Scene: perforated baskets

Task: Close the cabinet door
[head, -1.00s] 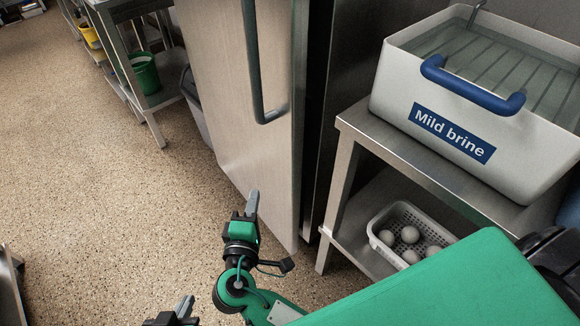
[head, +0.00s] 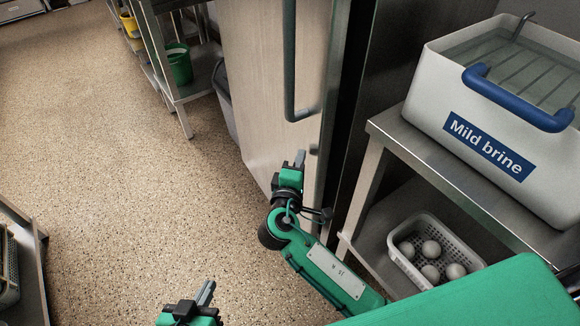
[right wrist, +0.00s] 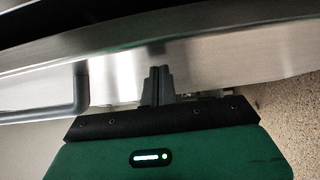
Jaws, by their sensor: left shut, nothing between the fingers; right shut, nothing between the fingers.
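The cabinet door (head: 262,75) is a tall pale metal panel with a long dark bar handle (head: 289,60). It stands ajar, with a dark gap along its right edge. My right gripper (head: 299,158) is shut and empty in front of the door's lower part, below the handle and near the right edge. In the right wrist view its closed fingertips (right wrist: 157,72) point at the door's metal edge (right wrist: 215,65); whether they touch cannot be told. The handle also shows there at the left. My left gripper (head: 207,291) is shut and empty, low over the floor, away from the door.
A steel table (head: 400,135) at the right carries a white "Mild brine" tub (head: 440,100). A perforated basket (head: 400,262) of white balls sits on its lower shelf. Shelving with a green bucket (head: 180,66) stands behind left. Another rack (head: 35,265) is at lower left. Floor between is clear.

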